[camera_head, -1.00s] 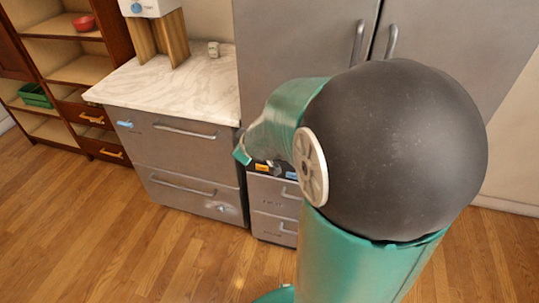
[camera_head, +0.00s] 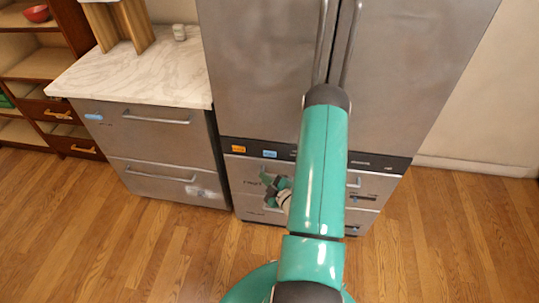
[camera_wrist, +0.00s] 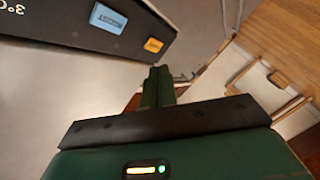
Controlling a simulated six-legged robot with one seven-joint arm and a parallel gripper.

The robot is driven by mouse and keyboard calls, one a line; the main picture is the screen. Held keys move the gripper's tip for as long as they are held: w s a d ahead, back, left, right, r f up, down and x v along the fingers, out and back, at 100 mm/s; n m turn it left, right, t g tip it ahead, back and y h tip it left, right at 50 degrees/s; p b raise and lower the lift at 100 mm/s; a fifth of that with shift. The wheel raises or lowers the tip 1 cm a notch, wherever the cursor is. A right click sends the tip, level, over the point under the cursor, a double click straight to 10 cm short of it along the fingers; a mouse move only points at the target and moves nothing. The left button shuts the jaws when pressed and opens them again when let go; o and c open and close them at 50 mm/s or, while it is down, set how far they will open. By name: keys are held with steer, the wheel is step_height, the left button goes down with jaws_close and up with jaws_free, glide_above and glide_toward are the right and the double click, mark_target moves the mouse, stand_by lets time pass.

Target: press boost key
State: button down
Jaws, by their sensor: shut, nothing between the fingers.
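A dark control strip (camera_head: 330,159) runs across the steel appliance, with an orange key (camera_head: 238,149) and a blue key (camera_head: 269,154) side by side near its left end. The wrist view shows the blue key (camera_wrist: 109,18) and the orange key (camera_wrist: 153,45) close up; the lettering is too blurred to read surely, so I cannot tell which is boost. My gripper (camera_wrist: 158,78) is shut and empty, its fingertips apart from both keys in the picture. In the head view my gripper (camera_head: 267,180) is just below the strip, partly hidden by my arm.
Tall steel doors (camera_head: 265,60) with long vertical handles rise above the strip, and drawers (camera_head: 245,188) with handles lie below it. A marble-topped counter (camera_head: 140,65) stands to the left. Open wooden floor (camera_head: 150,250) lies in front.

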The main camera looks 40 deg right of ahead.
mark_target(265, 155)
steer(key=shift+s+a+f, duration=0.1)
steer(key=shift+s+f, duration=0.3)
steer(key=shift+s, duration=0.2)
steer(key=w+d, duration=0.5)
steer(key=d, duration=0.2)
steer(key=shift+w, duration=0.2)
stand_by(1.9)
steer(key=shift+w+d, duration=0.25)
steer(key=shift+d, duration=0.05)
steer(key=shift+w+d, duration=0.2)
steer(key=shift+d, duration=0.1)
stand_by(0.9)
steer(key=shift+s+a, duration=0.45)
steer(key=shift+a, duration=0.15)
